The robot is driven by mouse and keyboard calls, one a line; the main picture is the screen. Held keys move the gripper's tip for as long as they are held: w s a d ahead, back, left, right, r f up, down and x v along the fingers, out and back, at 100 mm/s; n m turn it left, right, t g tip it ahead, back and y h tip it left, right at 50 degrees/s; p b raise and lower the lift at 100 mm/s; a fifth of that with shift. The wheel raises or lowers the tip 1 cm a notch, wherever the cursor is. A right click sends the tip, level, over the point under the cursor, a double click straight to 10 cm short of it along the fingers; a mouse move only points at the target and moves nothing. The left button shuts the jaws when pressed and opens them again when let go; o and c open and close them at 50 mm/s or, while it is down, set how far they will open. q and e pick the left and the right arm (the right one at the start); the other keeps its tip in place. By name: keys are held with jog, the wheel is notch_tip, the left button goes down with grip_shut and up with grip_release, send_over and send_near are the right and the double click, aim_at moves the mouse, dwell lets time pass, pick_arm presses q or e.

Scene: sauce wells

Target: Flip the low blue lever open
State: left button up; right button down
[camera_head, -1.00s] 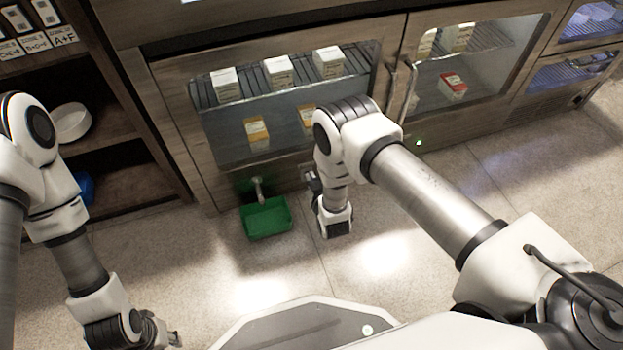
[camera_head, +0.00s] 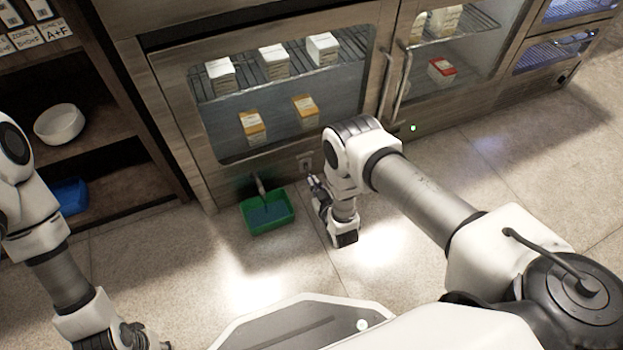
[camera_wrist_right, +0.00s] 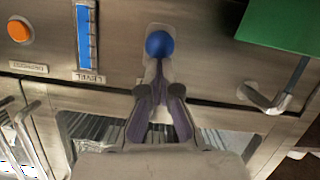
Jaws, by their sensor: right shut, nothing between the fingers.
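The low lever's blue ball knob (camera_wrist_right: 159,44) shows in the right wrist view, on a pale plate on the metal panel. My right gripper (camera_wrist_right: 160,88) is shut and empty, its fingertips just below the knob in that picture; I cannot tell whether they touch. In the head view the right gripper (camera_head: 314,184) is low at the cabinet front, beside a small wall plate (camera_head: 305,162); the blue knob cannot be made out there. My left gripper (camera_head: 150,342) is partly cut off at the bottom edge.
A green tray (camera_head: 246,227) lies under a metal spout (camera_head: 259,184); its inside looks bluish. An orange button (camera_wrist_right: 19,30) and a blue level gauge (camera_wrist_right: 86,35) are on the panel. Cabinet door handles (camera_head: 388,85) stand above my right arm.

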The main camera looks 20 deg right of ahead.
pick_arm(q)
jog(key=shift+f+b, duration=0.5)
jog(key=shift+f, duration=0.05)
pick_arm(e)
jog(key=shift+f, duration=1.4)
